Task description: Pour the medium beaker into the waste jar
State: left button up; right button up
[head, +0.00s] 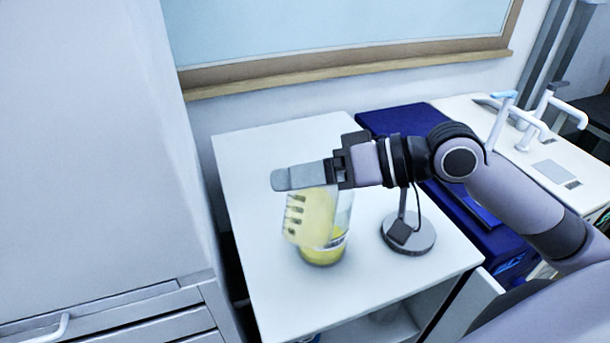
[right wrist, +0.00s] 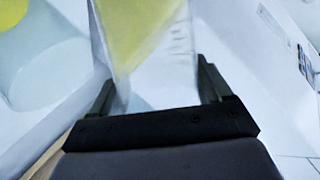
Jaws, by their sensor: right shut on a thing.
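My right gripper (head: 300,177) is shut on the medium beaker (head: 310,215), a clear vessel with dark graduation marks and yellow liquid. The beaker is tilted, and in the right wrist view it shows between the two fingers (right wrist: 160,90) with its yellow liquid (right wrist: 140,30) slanted. The waste jar (head: 341,240) is a clear glass vessel standing on the white table, with yellow liquid at its bottom. The beaker overlaps the jar in the head view and hides part of it. The jar also shows at the left in the right wrist view (right wrist: 45,72). My left gripper is not in view.
A round grey stand (head: 408,238) is to the right of the jar on the white table (head: 265,150). A dark blue unit (head: 385,120) and a sink counter (head: 465,108) lie farther right. A tall white cabinet (head: 85,150) borders the left. The table's back left is clear.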

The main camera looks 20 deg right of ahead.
dwell(0.3)
jog(key=shift+r+m, duration=0.15)
jog(key=shift+m, duration=0.25)
jog(key=shift+w+d+r+m+g+y, duration=0.1)
jog(key=shift+w+m+g+y, duration=0.05)
jog(key=shift+m+g+y, duration=0.25)
jog(key=shift+m, duration=0.4)
jog(key=shift+w+d+y, duration=0.1)
jog(key=shift+y, duration=0.2)
jog(key=shift+m, duration=0.4)
